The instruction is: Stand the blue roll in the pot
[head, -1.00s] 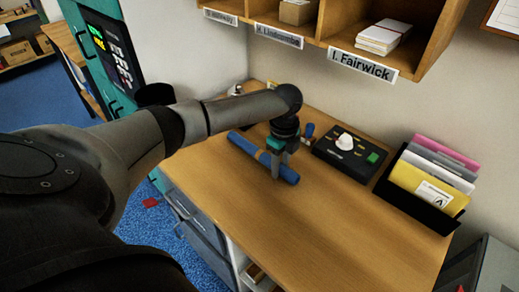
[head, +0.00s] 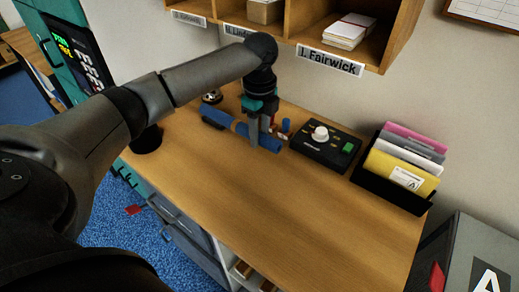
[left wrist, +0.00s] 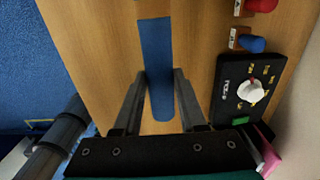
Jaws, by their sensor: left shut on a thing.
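A dark round pot (head: 146,139) stands at the counter's left end, partly hidden by my left arm. My right gripper is not in view.
The control box (head: 325,146) with a white knob and small stamps (head: 286,125) are close behind the roll. A folder holder (head: 393,183) stands at right, and wooden pigeonholes (head: 377,55) overhang the back. A bell (head: 212,97) sits at back left. The front of the counter is clear.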

